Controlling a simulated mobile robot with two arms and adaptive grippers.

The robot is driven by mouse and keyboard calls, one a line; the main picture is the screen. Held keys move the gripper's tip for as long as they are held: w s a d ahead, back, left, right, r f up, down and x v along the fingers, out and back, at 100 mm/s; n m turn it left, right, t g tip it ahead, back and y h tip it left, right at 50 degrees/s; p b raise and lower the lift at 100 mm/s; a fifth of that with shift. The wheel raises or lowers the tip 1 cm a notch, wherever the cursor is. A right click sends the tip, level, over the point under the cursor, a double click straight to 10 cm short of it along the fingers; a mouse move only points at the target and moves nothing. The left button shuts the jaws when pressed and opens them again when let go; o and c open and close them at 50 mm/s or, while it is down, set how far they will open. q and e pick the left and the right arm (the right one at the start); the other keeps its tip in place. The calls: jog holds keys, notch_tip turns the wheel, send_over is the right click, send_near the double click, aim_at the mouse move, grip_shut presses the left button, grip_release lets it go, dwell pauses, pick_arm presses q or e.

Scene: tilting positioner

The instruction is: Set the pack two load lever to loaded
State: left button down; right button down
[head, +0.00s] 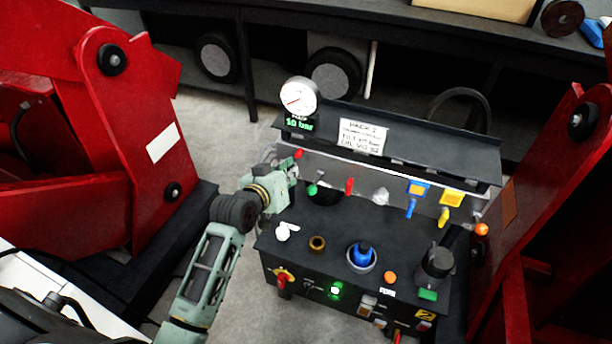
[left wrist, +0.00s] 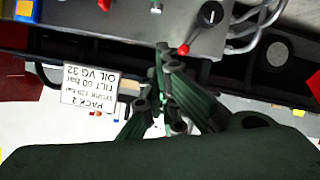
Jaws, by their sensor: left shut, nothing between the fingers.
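The Pack 2 unit (head: 345,215) stands between two red frames, with a row of coloured levers along its back panel. At the left end of the row is a red-knobbed lever (head: 299,154), right by my left gripper (head: 290,170). In the left wrist view, a red-tipped lever (left wrist: 183,50) points out from a grey panel below a black round knob, close to the left fingers (left wrist: 168,75). The left gripper is shut and empty; I cannot tell if it touches the lever. No lever's label is readable, so I cannot tell which is the load lever.
Other levers are green (head: 313,188), red (head: 349,186), blue (head: 411,205) and yellow (head: 445,215). A pressure gauge (head: 298,97) and a Pack 2 sign (head: 362,135) stand behind. A blue-capped filler (head: 363,255) is on the top. Red frames (head: 95,150) flank both sides.

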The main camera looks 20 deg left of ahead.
pick_arm(q)
send_over(316, 183)
jog(key=s+a, duration=0.3)
notch_tip(316, 183, down, 3)
jog(key=shift+s+d+f, duration=0.15)
jog(key=shift+d+f, duration=0.05)
jog(key=shift+f, duration=0.45)
jog(key=shift+s+d+f, duration=0.1)
jog(key=shift+d+f, duration=0.05)
jog(key=shift+f, duration=0.45)
jog(key=shift+s+d+f, duration=0.15)
jog(key=shift+d+f, duration=0.05)
jog(key=shift+f, duration=0.45)
notch_tip(316, 183, down, 6)
jog(key=s+t+b, duration=0.2)
jog(key=b, duration=0.5)
jog(key=shift+s+f+t+b, duration=0.15)
jog(key=shift+s+t+b, duration=0.05)
jog(key=shift+t+b, duration=0.1)
